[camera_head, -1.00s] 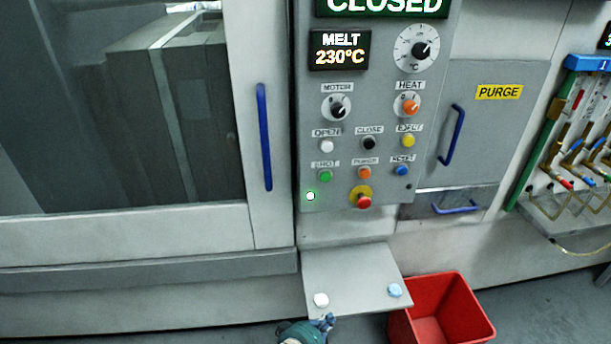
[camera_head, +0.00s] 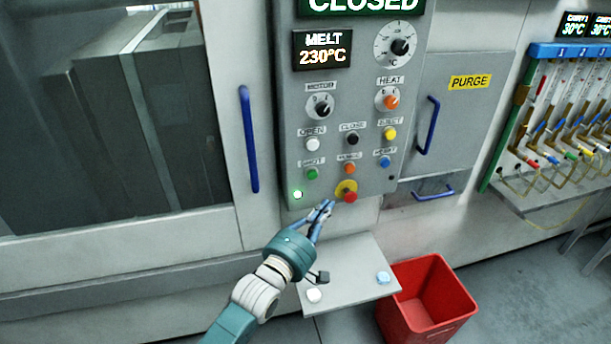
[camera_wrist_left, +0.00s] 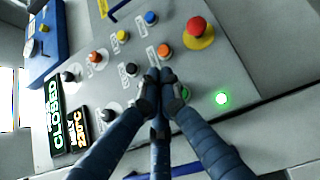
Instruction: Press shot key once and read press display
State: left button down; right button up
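The green SHOT key (camera_head: 312,174) is at the lower left of the grey control panel (camera_head: 372,215). In the left wrist view the green key (camera_wrist_left: 184,92) is partly hidden by a finger. The top display (camera_head: 360,5) reads CLOSED, cut by the picture edge; the display below it (camera_head: 322,49) reads MELT 230°C. My left gripper (camera_head: 326,204) is in front of the panel's lower edge, below the SHOT key and left of the red stop button. Its blue fingertips (camera_wrist_left: 160,78) are together, with nothing seen between them; contact with the panel cannot be told. My right gripper is out of view.
The red stop button (camera_head: 349,196), orange PURGE key (camera_head: 349,168) and white OPEN key (camera_head: 312,144) are close by. A lit green lamp (camera_head: 297,194) is left of the gripper.

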aim_at(312, 175)
pick_arm(q)
jog(key=shift+w, duration=0.1)
jog(key=w+a+b, duration=0.2)
jog(key=w+b, duration=0.3)
jog(key=w, duration=0.3)
jog(key=shift+a, duration=0.3)
jog(key=shift+w, duration=0.15)
dwell(1.3)
jog(key=shift+w+a, duration=0.15)
jog(key=shift+w, duration=0.2)
